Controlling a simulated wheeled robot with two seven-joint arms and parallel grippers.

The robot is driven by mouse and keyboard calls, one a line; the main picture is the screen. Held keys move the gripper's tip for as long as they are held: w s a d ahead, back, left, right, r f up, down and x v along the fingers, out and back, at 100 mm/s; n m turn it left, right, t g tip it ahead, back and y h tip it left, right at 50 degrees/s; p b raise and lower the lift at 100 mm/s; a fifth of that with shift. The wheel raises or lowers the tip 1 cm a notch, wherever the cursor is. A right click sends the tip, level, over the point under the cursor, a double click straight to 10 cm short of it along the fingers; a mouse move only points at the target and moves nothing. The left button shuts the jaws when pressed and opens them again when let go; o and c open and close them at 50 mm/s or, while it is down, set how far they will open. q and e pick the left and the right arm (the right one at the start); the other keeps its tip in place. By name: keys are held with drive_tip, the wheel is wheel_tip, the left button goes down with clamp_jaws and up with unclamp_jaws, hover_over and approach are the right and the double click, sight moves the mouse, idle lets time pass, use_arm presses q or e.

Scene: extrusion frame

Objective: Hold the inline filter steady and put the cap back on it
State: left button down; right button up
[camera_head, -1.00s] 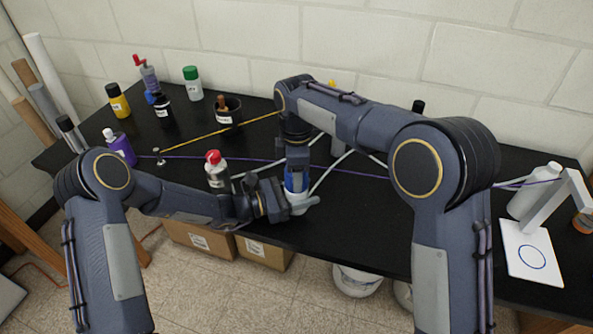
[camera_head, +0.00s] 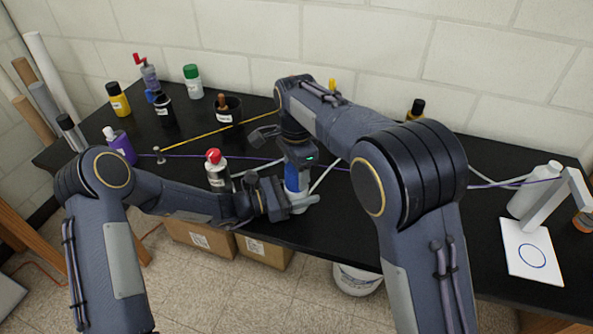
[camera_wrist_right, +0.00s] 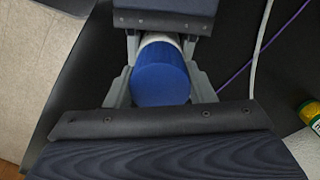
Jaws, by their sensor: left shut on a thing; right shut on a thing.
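The inline filter (camera_head: 297,205) is a white cylinder near the front edge of the black table, upright as far as I can see. Its blue cap (camera_head: 292,175) sits in line on top, with no visible gap. My left gripper (camera_head: 299,202) comes in from the left, shut around the white body. My right gripper (camera_head: 296,165) is above, shut on the cap. In the right wrist view, the fingers of my right gripper (camera_wrist_right: 160,88) flank the blue cap (camera_wrist_right: 162,74), with the white filter body (camera_wrist_right: 160,38) behind. The join is partly hidden.
A red-capped bottle (camera_head: 217,170) stands just left of my left wrist. A white bottle (camera_head: 532,192) and a white stand (camera_head: 530,250) are at right. Cords cross the table (camera_head: 400,200).

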drive_tip(key=m, duration=0.3)
drive_tip(key=shift+m, duration=0.4)
drive_tip(key=o, duration=1)
wheel_tip(320, 180, up, 12)
drive_tip(key=shift+r, duration=0.1)
use_arm(q)
drive_tip(key=c, duration=0.5)
unclamp_jaws()
